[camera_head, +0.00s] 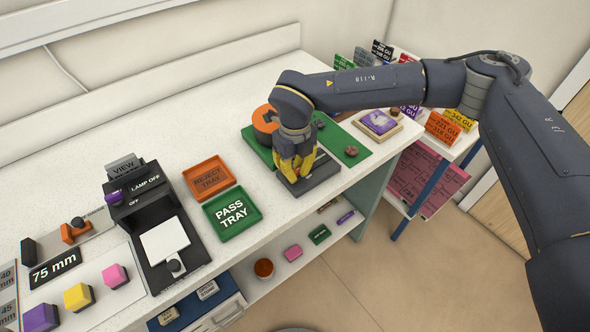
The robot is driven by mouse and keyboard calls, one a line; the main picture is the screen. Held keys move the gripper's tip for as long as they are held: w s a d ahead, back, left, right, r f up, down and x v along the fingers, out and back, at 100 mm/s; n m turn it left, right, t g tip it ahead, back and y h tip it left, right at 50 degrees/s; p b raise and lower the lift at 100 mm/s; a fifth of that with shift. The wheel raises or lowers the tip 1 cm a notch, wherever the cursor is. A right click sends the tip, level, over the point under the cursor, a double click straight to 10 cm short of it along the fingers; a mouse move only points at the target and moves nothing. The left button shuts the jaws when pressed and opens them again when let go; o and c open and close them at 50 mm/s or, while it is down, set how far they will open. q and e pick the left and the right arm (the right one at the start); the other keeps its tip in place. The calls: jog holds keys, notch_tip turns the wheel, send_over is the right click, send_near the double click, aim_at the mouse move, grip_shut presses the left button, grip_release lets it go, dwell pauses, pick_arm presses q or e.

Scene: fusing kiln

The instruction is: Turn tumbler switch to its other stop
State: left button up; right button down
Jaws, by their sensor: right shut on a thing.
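My right gripper (294,170), with yellow fingers, points down at a grey block (322,178) on a green mat at the back of the counter. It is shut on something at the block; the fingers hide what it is. A black lamp box (186,243) stands at left centre with labels reading "LAMP OFF" and "OFF". I cannot tell for sure which part is the tumbler switch. My left gripper is not in view.
A green pass tray (251,218) and an orange reject tray (229,180) lie between the lamp box and the mat. An orange round thing (264,118) stands beside the gripper. Coloured blocks (79,296) are at front left. A lower shelf (273,288) holds small items.

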aim_at(295, 171)
jog(key=c, duration=0.9)
grip_release()
jog(key=shift+r, duration=0.15)
notch_tip(295, 171, up, 12)
jog(key=shift+f, duration=0.1)
